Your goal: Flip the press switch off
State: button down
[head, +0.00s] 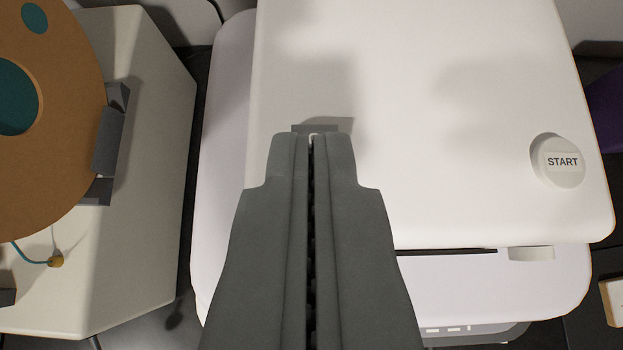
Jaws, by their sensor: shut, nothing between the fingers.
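My gripper (313,140) is shut and empty, pointing away from the camera over a white machine (450,170). A small grey plate (340,127) on the white top shows just past my fingertips. It may be the press switch; my fingers hide most of it. A small pale bit shows between the fingertips, too small to make out. I cannot tell whether the fingers touch the plate, nor which way a switch there is set.
A round white START button (561,162) stands on the machine's right side. To the left, a pale box (150,180) carries a large brown disc (70,110) in a grey bracket (108,140). A dark gap separates box and machine. A purple object (607,105) is at the right edge.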

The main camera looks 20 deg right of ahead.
jog(key=x, duration=0.3)
jog(key=shift+w, duration=0.1)
jog(key=f, duration=0.3)
jog(key=shift+w+d, duration=0.15)
jog(key=shift+w, duration=0.1)
jog(key=shift+f, duration=0.6)
jog(key=shift+w+f, duration=0.15)
jog(key=shift+f, duration=0.1)
jog(key=shift+w, duration=0.15)
jog(key=shift+w+d+r, duration=0.2)
jog(key=shift+w+d, duration=0.05)
jog(key=shift+w, duration=0.4)
